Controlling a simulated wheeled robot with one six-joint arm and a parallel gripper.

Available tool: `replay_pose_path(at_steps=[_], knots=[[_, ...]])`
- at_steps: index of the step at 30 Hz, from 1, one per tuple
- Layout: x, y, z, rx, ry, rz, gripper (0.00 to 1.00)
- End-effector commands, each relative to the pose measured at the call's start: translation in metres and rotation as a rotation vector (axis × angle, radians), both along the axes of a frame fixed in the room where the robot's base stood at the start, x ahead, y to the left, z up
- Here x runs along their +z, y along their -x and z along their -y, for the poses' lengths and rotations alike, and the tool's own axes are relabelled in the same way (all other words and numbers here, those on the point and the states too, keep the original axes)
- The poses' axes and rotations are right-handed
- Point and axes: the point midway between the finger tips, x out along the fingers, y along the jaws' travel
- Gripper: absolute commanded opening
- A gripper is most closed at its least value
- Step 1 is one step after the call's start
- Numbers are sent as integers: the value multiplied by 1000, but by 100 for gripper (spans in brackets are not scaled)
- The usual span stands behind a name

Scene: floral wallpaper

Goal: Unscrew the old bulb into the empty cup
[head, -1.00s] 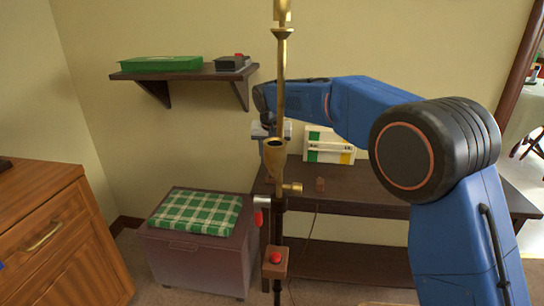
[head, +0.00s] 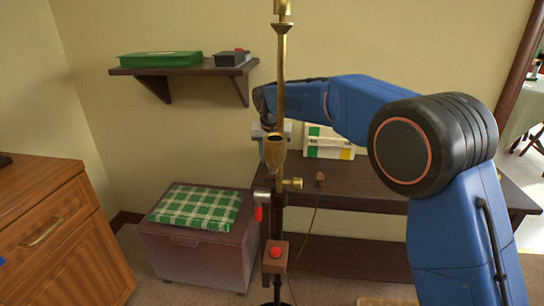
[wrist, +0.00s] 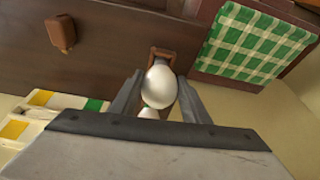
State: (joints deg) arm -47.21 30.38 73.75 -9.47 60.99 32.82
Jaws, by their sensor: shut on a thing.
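My gripper (wrist: 158,98) is shut on a white, rounded bulb (wrist: 160,86), with a finger on either side of it. A brown wooden cup (wrist: 158,54) shows just beyond the bulb; the bulb covers part of it, and I cannot tell whether they touch. A smaller white piece (wrist: 148,113) shows between the fingers below the bulb. In the head view my gripper (head: 272,150) is over the table's left end, largely hidden by the brass lamp stand (head: 281,80). A second brown cup (wrist: 62,33) stands apart, also in the head view (head: 320,180).
The lamp's flared brass holder (head: 276,146) stands in front of the dark table (head: 375,188). White cartons (head: 328,148) with green and yellow stand at the table's back. A chest with a green checked cushion (head: 195,208) is at left. A wall shelf (head: 180,70) is above it.

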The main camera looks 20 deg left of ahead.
Motion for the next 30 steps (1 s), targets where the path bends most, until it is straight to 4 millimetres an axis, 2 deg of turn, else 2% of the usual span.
replay_pose_path(at_steps=[5, 6, 8, 19, 30], knots=[[-4, 0, 0, 0, 0, 0, 11], [-3, 0, 0, 0, 0, 0, 52], [-3, 0, 0, 0, 0, 0, 64], [1, 1, 0, 0, 0, 1, 64], [50, 16, 5, 0, 0, 1, 64]])
